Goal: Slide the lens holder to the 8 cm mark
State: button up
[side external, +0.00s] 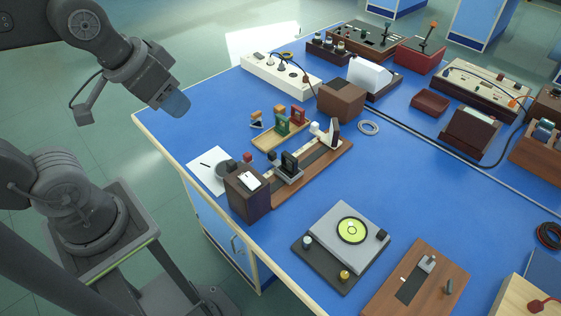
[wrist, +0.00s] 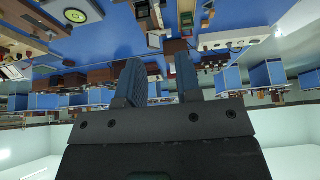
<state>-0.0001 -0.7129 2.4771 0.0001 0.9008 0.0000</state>
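The lens holder (side external: 289,163) looks like a dark upright plate on a grey carriage (side external: 287,172). It sits on the wooden optical bench (side external: 318,172), nearer the brown box (side external: 249,196) at the bench's left end than the white-fronted piece (side external: 332,138) at the far end. The scale marks are too small to read. The wrist view is upside down.
A tray (side external: 268,137) with several coloured upright holders stands behind the bench. A brown box (side external: 341,100) stands behind.

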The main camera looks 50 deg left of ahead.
jog(key=w+f+g, duration=0.3)
jog(key=w, duration=0.9)
jog(key=g, duration=0.2)
send_near(272, 152)
notch_tip(272, 152, down, 10)
jog(key=shift+w+r, duration=0.15)
grip_shut()
